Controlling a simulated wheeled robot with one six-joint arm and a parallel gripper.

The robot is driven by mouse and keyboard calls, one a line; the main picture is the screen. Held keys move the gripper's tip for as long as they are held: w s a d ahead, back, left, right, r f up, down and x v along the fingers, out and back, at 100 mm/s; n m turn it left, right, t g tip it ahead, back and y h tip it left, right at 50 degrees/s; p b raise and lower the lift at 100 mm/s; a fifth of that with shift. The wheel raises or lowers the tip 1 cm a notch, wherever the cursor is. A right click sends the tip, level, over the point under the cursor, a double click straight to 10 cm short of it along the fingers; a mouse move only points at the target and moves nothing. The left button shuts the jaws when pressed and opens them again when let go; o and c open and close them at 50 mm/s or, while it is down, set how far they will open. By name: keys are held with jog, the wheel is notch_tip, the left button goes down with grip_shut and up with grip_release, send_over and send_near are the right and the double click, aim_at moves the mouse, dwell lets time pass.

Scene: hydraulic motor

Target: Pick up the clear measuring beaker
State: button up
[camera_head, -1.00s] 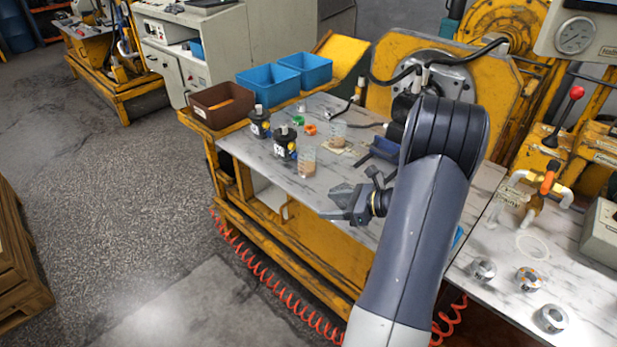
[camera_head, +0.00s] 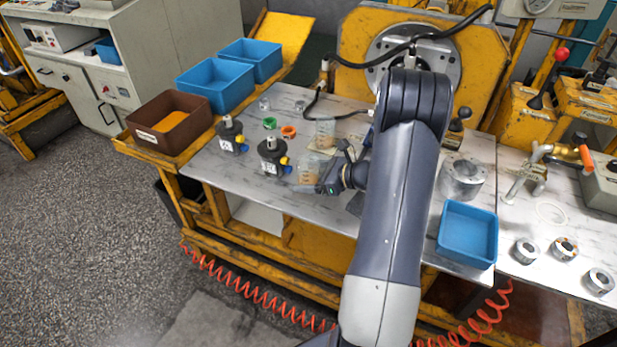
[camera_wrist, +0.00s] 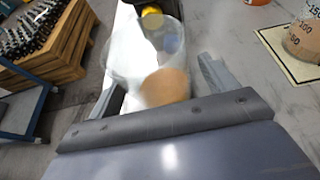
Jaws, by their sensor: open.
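A clear beaker (camera_head: 306,173) with a brownish patch low down stands on the marble-topped bench (camera_head: 225,172). My gripper (camera_head: 322,185) is low over the bench at its right side and partly covers it. In the wrist view my gripper (camera_wrist: 163,88) is open, with one finger on either side of the clear beaker (camera_wrist: 145,48). I cannot tell whether the fingers touch it. A second clear beaker (camera_head: 325,130) with brownish contents stands further back. It also shows in the wrist view (camera_wrist: 306,36), with printed numbers, on a cream square mat (camera_wrist: 284,50).
Two black motor units (camera_head: 231,136) (camera_head: 273,158) stand left of the near beaker. Green (camera_head: 269,123) and orange (camera_head: 289,131) rings lie behind them. A brown bin (camera_head: 168,130), blue bins (camera_head: 216,84) and a blue tray (camera_head: 468,232) line the bench.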

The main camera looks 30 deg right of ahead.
jog(key=shift+w+a, duration=0.15)
jog(key=shift+w, duration=0.05)
jog(key=shift+c, duration=0.4)
jog(key=c, duration=1)
